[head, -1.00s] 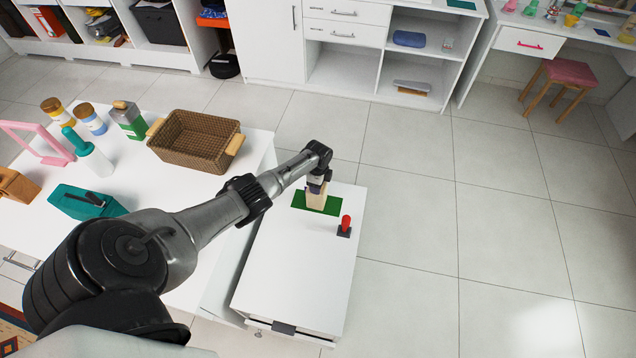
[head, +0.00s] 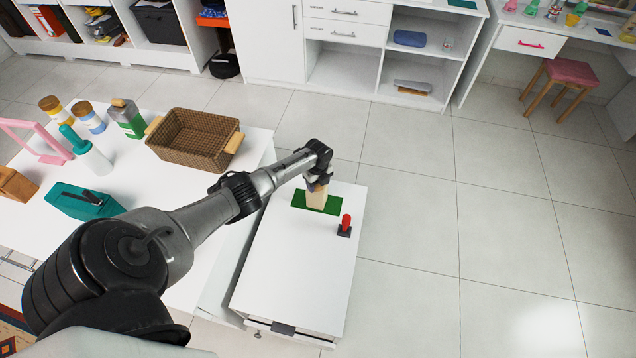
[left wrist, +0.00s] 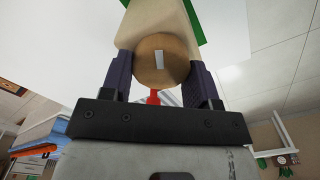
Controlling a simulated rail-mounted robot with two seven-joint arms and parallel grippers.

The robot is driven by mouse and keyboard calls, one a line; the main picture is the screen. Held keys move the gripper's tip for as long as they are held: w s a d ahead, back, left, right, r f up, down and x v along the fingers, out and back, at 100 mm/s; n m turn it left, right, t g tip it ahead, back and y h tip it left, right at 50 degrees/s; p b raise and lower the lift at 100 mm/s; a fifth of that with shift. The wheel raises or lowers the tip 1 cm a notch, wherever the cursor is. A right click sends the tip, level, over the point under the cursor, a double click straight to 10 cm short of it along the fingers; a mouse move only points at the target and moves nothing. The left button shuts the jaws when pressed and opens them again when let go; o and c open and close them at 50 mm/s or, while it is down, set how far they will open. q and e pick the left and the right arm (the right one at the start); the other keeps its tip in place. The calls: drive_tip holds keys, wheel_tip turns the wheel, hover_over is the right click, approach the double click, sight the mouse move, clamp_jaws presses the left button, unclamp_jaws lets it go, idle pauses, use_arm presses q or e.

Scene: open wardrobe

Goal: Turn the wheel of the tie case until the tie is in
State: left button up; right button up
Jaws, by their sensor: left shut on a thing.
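The tie case (head: 316,200) is a small beige block standing on a green mat (head: 333,204) on the white cabinet top. In the left wrist view the case (left wrist: 155,18) shows at the top, with a round wooden wheel (left wrist: 148,62) on its near face. The wheel has a pale rectangular mark near its middle. My left gripper (head: 317,187) is over the case; in the left wrist view its dark fingers (left wrist: 160,80) are shut on the wheel's two sides. I cannot make out a tie in either view. My right gripper is not in view.
A red knob on a dark base (head: 345,226) stands close to the case, on its right. A wicker basket (head: 195,140), bottles and a teal box (head: 85,201) stand on the white table at left. The cabinet top's front is clear.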

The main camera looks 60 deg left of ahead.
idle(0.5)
use_arm(q)
drive_tip(key=o, duration=0.9)
drive_tip(key=shift+o, duration=0.2)
drive_tip(key=shift+r, duration=0.1)
drive_tip(key=shift+r, duration=0.25)
wheel_tip(320, 180, up, 13)
drive_tip(key=p, duration=0.4)
